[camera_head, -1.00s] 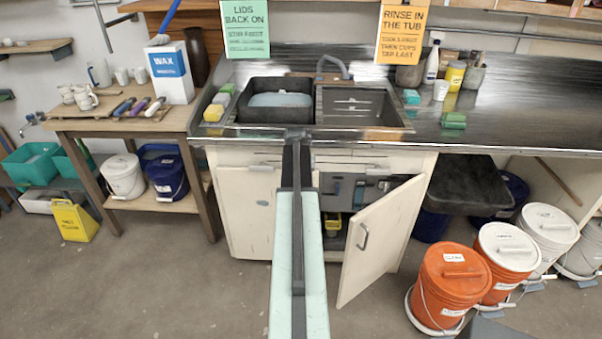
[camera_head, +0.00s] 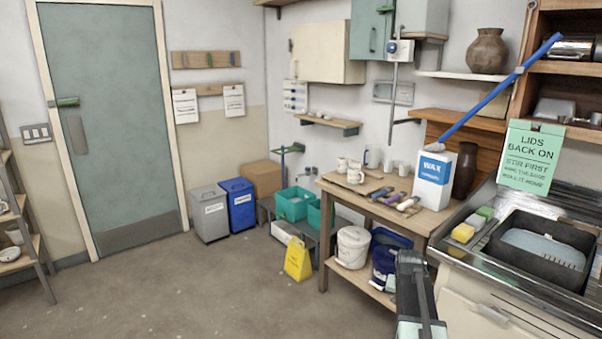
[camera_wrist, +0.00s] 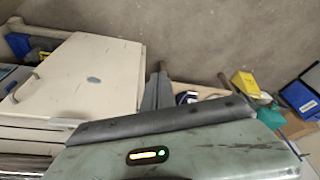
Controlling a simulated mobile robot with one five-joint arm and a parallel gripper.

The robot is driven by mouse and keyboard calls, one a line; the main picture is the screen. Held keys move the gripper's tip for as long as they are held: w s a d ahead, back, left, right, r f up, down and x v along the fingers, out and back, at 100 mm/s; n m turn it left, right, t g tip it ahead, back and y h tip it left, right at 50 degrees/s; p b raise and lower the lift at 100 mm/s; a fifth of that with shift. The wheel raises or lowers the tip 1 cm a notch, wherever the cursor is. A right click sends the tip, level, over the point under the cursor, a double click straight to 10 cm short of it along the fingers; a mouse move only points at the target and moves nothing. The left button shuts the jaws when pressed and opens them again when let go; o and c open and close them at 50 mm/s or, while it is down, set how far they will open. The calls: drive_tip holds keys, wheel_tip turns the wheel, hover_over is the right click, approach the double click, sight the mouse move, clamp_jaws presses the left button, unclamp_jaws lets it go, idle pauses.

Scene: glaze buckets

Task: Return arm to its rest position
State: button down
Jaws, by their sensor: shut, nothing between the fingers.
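My gripper (camera_wrist: 159,82) shows in the wrist view as narrow grey fingers past the edge of my pale green arm link (camera_wrist: 190,150). It is shut and empty, with nothing held. In the head view my arm (camera_head: 412,300) is at the bottom right, in front of the sink counter and beside the wooden table (camera_head: 328,240). My gripper cannot be made out clearly there.
The open white cabinet door (camera_wrist: 80,85) is at the left of the wrist view. A yellow wet-floor sign (camera_head: 298,258), a white bucket (camera_head: 353,246) and a blue bucket (camera_head: 385,262) are near the table. The floor at left is clear.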

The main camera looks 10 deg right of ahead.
drive_tip(key=w+a+r+n+y+p, duration=0.1)
drive_tip(key=a+n, duration=0.2)
drive_tip(key=a, duration=1.3)
drive_tip(key=s+a+n+g, duration=0.1)
drive_tip(key=s+a+n, duration=0.1)
drive_tip(key=s+a, duration=0.4)
drive_tip(key=s+a+n+g+y+p, duration=0.1)
drive_tip(key=s+a, duration=0.5)
drive_tip(key=a, duration=0.6)
drive_tip(key=shift+a+r+n+g, duration=0.15)
drive_tip(key=shift+r+n+g, duration=0.25)
drive_tip(key=shift+n, duration=0.3)
